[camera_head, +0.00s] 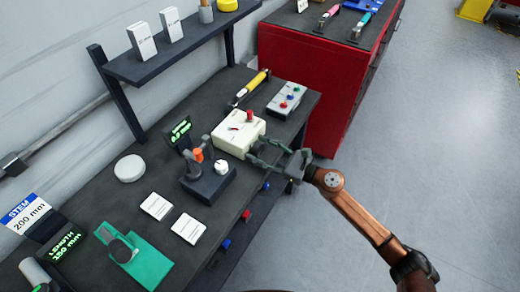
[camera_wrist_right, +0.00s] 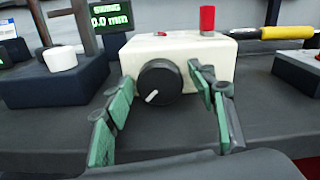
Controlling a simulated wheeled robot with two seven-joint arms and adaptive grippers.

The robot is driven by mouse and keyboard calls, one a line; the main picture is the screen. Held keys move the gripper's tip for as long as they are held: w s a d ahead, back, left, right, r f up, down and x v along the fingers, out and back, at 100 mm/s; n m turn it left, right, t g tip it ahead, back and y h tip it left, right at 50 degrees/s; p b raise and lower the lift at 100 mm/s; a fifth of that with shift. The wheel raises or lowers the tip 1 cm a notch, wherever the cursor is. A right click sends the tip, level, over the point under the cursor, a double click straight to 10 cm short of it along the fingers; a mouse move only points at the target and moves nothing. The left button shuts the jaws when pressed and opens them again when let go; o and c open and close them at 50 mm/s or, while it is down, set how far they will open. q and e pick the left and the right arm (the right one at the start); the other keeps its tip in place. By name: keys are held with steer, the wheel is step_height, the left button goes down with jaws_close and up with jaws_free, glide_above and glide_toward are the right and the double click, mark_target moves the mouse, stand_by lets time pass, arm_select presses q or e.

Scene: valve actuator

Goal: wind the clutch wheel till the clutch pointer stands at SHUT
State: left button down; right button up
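A cream box (camera_head: 228,138) stands on the dark bench; it also shows in the right wrist view (camera_wrist_right: 245,62). On its front is a round black knob (camera_wrist_right: 160,84) with a white line pointing down-left. I cannot tell for certain that this is the clutch wheel. A small red mark (camera_head: 235,128) lies on the box's top, beside a red post (camera_head: 249,115). No SHUT lettering is readable. My right gripper (camera_head: 264,152) is at the box's front. In the right wrist view its green-padded fingers (camera_wrist_right: 164,112) are spread on either side of the knob, with gaps visible. My left gripper is out of view.
A dark block with an orange-topped lever (camera_head: 197,155) and white knob stands left of the box. A grey button box (camera_head: 286,99) and a yellow-handled tool (camera_head: 250,86) lie behind it. A shelf (camera_head: 180,48) overhangs the bench's back. Open floor lies right.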

steer(key=c, duration=1)
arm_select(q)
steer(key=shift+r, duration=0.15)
arm_select(e)
steer(key=m+p, duration=0.1)
steer(key=m, duration=0.1)
steer(key=shift+r+m+p, duration=0.15)
steer(key=shift+m+p, duration=0.25)
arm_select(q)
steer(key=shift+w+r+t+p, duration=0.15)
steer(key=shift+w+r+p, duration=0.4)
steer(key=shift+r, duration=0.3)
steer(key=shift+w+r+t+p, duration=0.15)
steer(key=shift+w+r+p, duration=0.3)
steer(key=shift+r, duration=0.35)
arm_select(e)
steer(key=shift+m, duration=2)
steer(key=o, duration=1.1)
steer(key=shift+o, duration=0.2)
